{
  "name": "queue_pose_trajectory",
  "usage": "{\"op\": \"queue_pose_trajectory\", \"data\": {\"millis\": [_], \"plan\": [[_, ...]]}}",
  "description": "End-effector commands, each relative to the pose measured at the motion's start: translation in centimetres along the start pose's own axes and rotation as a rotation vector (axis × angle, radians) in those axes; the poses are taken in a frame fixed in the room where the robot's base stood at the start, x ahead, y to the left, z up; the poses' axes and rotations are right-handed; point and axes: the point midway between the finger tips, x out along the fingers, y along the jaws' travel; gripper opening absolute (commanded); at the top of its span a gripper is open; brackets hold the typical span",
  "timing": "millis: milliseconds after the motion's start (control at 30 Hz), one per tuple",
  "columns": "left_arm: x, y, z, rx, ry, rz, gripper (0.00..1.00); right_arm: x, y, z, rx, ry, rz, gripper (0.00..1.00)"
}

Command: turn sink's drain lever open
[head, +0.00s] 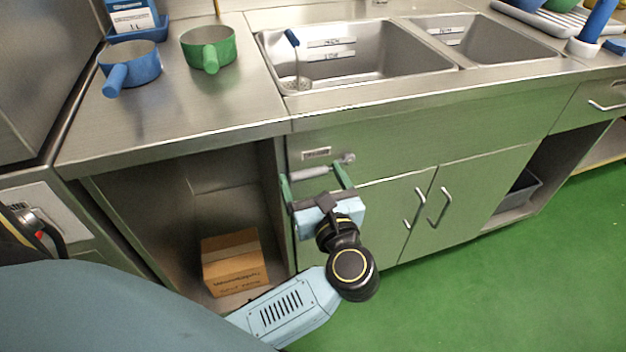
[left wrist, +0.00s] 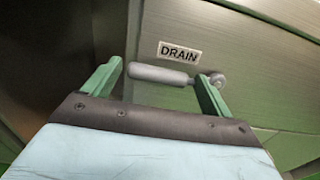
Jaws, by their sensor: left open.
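The drain lever (head: 311,172) is a grey handle lying roughly level on the sink cabinet's front panel, with its pivot at its right end. It also shows in the left wrist view (left wrist: 160,74), just below a label reading DRAIN (left wrist: 180,52). My left gripper (head: 315,180) has green fingers and is open. In the left wrist view its fingertips (left wrist: 158,72) stand apart near the two ends of the lever. I cannot tell whether either finger touches it. The sink (head: 400,62) is above, with two basins. My right gripper is not in view.
A blue pan (head: 140,65) and a green pan (head: 212,48) stand on the counter left of the sink. A cardboard box (head: 233,265) sits in the open bay below. Cabinet doors with handles (head: 438,207) are right of the gripper. The green floor is clear at lower right.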

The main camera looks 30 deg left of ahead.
Motion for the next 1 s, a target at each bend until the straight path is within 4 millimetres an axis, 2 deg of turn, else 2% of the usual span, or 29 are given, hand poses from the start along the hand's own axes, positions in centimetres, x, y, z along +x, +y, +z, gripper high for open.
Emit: {"op": "queue_pose_trajectory", "data": {"millis": [267,733,767,1000], "plan": [[0.19,0.0,0.01,0.001,0.0,0.0,0.85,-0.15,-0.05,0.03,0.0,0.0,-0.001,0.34],[0.15,0.02,-0.02,0.001,0.0,0.001,0.24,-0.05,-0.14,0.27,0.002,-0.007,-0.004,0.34],[0.15,0.02,-0.02,0.001,0.0,0.001,0.22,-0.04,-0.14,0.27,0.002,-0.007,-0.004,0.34],[0.73,0.07,0.19,0.017,0.0,0.014,0.22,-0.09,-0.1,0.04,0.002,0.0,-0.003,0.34]]}}
